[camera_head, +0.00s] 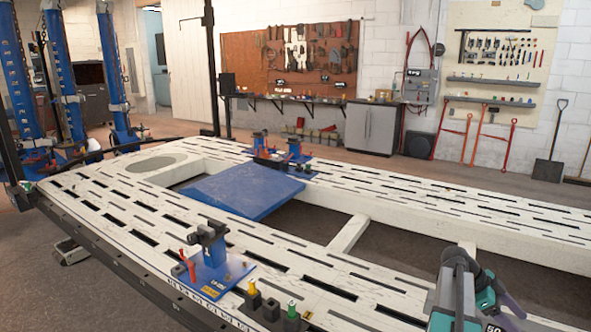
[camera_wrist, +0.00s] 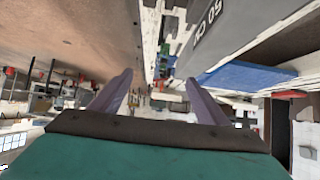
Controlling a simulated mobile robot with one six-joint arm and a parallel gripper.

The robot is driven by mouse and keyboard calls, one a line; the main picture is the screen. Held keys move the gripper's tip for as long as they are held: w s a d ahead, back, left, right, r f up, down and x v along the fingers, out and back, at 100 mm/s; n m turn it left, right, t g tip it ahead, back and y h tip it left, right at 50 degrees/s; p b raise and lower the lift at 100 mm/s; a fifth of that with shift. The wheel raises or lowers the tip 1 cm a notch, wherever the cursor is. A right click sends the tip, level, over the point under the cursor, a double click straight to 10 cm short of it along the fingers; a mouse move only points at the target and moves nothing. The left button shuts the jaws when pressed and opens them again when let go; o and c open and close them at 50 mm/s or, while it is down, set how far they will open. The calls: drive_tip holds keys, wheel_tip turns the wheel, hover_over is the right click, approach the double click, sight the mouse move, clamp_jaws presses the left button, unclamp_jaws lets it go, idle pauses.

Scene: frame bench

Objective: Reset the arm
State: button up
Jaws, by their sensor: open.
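My arm reaches up at the lower right of the head view, grey and teal, over the white frame bench (camera_head: 300,257). A purple finger of my gripper (camera_head: 508,301) shows there, pointing down to the right. In the wrist view both purple fingers of my gripper (camera_wrist: 158,92) stand wide apart with nothing between them. The gripper is open and empty. The wrist picture looks tilted over, with the room beyond the fingers.
A blue plate (camera_head: 240,190) lies in the bench's opening. A blue clamp stand (camera_head: 212,262) and several small coloured-top pieces (camera_head: 270,309) stand on the near rail. More blue clamps (camera_head: 291,158) stand on the far rail. Blue posts (camera_head: 64,85) stand at left.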

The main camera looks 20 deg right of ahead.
drive_tip(key=w+a+f+n+t+y, duration=0.1)
drive_tip(key=w+a+f+n, duration=0.3)
drive_tip(key=a+f, duration=0.55)
drive_tip(key=w+a+f+n+t+y, duration=0.1)
drive_tip(key=w+a+f+n, duration=0.2)
drive_tip(key=a+f+n, duration=0.5)
drive_tip(key=w+a+f+n+t+y, duration=0.1)
drive_tip(key=w+a+f+n+t, duration=0.15)
drive_tip(key=a+f, duration=0.8)
drive_tip(key=s+a+f+n+y, duration=0.1)
drive_tip(key=s+a+f+n, duration=0.3)
drive_tip(key=a, duration=0.7)
drive_tip(key=s+a+f+n+g+y, duration=0.1)
drive_tip(key=s+a+f+n, duration=0.4)
drive_tip(key=a, duration=0.5)
drive_tip(key=s+a+f+n+y+p, duration=0.1)
drive_tip(key=s+a+f+n, duration=0.3)
drive_tip(key=a, duration=0.7)
drive_tip(key=shift+s+a+f+n+y, duration=0.4)
drive_tip(key=shift+s+f, duration=0.35)
drive_tip(key=shift+f, duration=0.2)
drive_tip(key=shift+g, duration=0.25)
drive_tip(key=shift+c, duration=0.2)
